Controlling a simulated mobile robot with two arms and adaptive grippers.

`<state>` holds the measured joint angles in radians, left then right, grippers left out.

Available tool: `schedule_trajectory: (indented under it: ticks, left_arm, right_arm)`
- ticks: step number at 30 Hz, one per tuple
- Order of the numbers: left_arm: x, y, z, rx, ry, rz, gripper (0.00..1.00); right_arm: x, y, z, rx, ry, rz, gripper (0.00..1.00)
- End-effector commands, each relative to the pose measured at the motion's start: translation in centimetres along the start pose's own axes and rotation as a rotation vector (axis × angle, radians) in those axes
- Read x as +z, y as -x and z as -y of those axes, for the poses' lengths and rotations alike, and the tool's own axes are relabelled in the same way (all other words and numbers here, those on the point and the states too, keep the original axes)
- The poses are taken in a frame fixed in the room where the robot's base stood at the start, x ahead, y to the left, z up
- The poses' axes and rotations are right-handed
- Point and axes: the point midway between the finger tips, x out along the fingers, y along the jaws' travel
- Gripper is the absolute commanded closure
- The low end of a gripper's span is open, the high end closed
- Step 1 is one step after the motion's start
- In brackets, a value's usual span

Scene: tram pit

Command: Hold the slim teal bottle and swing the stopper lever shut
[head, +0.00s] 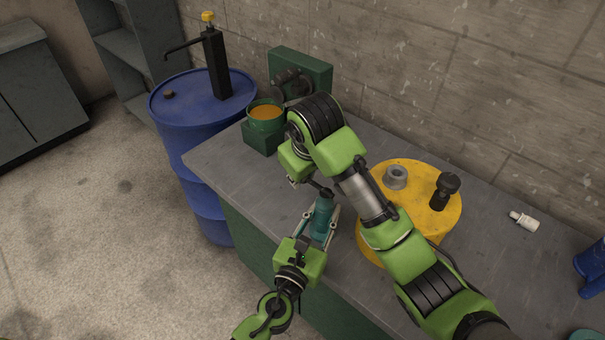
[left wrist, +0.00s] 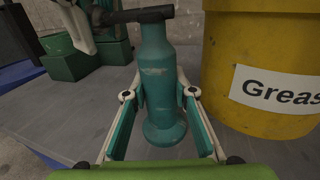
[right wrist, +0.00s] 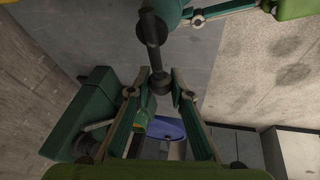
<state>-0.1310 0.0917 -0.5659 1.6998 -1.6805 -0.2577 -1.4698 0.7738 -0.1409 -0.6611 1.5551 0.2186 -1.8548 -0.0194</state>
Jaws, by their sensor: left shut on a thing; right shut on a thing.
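The slim teal bottle (head: 322,216) stands upright on the grey workbench top. My left gripper (head: 322,222) is shut around its body, with one finger on each side in the left wrist view (left wrist: 160,95). The dark stopper lever (right wrist: 151,35) sticks out sideways from the bottle's top. In the left wrist view the lever (left wrist: 140,15) runs roughly level to the left. My right gripper (right wrist: 158,92) is shut on the ball end of the lever (right wrist: 159,83). In the head view my right arm partly hides its fingers and the bottle's top.
A yellow grease drum (head: 385,248) stands close right of the bottle, with a grey ring (head: 396,177) and a black knobbed part (head: 445,191) on it. A green pot of orange stuff (head: 266,118) and a blue drum (head: 185,120) are behind left. A small white bottle (head: 524,221) lies right.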

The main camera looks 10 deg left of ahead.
Motion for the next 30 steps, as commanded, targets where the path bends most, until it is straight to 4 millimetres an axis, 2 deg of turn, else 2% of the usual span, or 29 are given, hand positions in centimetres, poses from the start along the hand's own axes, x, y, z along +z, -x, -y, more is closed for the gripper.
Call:
schedule_trajectory:
  ticks: [7, 8, 9, 10, 19, 23, 26, 30]
  left_arm:
    - [-0.1, 0.1, 0.1, -0.003, -0.006, -0.001, 1.0]
    - [-0.1, 0.1, 0.1, -0.003, -0.006, -0.001, 1.0]
    - [-0.1, 0.1, 0.1, -0.003, -0.006, -0.001, 1.0]
    - [-0.1, 0.1, 0.1, -0.003, -0.006, -0.001, 1.0]
    - [-0.1, 0.0, 0.1, -0.001, -0.003, -0.001, 1.0]
    - [-0.1, 0.0, 0.0, -0.001, -0.003, -0.001, 1.0]
    - [-0.1, 0.0, 0.0, -0.001, -0.003, -0.001, 1.0]
    - [0.0, 0.0, 0.0, 0.0, -0.003, -0.001, 1.0]
  right_arm:
    - [0.1, -0.1, -0.1, 0.002, 0.0, 0.005, 1.0]
    - [0.1, -0.1, -0.1, 0.002, 0.0, 0.005, 0.78]
    - [0.1, -0.1, -0.1, 0.002, 0.0, 0.005, 0.67]
    - [0.1, -0.1, -0.1, 0.002, 0.0, 0.004, 0.62]
    - [0.1, 0.0, 0.0, 0.001, 0.001, 0.002, 0.62]
    - [0.0, 0.6, 0.0, 0.001, 0.001, -0.001, 0.62]
    - [-0.1, 2.0, 0.0, 0.001, 0.002, -0.004, 0.62]
    - [-0.2, 5.0, -0.4, 0.009, 0.002, -0.005, 0.62]
